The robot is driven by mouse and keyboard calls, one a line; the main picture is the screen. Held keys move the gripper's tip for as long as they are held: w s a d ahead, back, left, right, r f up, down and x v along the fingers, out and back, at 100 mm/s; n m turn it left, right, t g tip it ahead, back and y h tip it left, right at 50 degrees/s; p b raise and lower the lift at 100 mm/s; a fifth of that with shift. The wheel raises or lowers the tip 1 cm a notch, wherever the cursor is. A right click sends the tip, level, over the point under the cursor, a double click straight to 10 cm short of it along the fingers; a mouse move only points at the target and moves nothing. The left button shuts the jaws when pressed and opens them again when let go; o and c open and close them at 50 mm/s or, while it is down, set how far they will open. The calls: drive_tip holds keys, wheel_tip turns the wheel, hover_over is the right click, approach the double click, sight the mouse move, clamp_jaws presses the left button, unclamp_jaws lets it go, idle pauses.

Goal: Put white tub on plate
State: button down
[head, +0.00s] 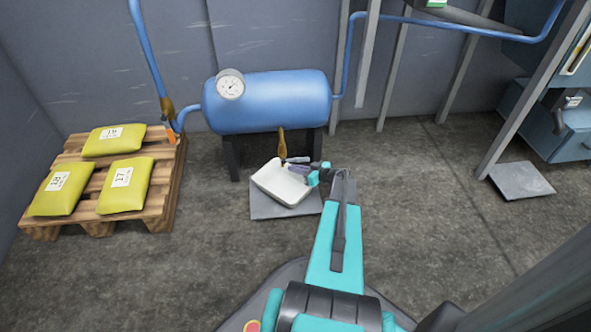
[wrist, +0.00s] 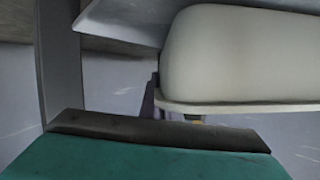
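The white tub (head: 283,184) is over the grey plate (head: 270,211) in the middle of the head view, turned and tilted relative to it. I cannot tell whether it touches the plate. My gripper (head: 296,164) is at the tub's right upper edge and appears shut on its rim, though the far finger is partly hidden. In the wrist view the tub (wrist: 235,55) fills the upper right with its rim lowest. Part of a finger (wrist: 150,101) is against the rim's left end. A grey slab edge, probably the plate (wrist: 122,18), shows beyond the tub.
A blue tank (head: 270,100) with a gauge (head: 231,84) stands just behind the plate, with a brass fitting (head: 281,143) below it. A pallet (head: 158,200) with yellow bags is at left. Another grey slab (head: 521,181) lies at right. The floor between is clear.

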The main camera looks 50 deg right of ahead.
drive_tip(key=shift+f, duration=0.1)
drive_tip(key=c, duration=2)
unclamp_jaws()
drive_tip(key=shift+s+r, duration=0.15)
drive_tip(key=shift+r, duration=0.1)
drive_tip(key=p+v, duration=0.4)
drive_tip(key=v, duration=0.7)
drive_tip(key=shift+s, duration=0.4)
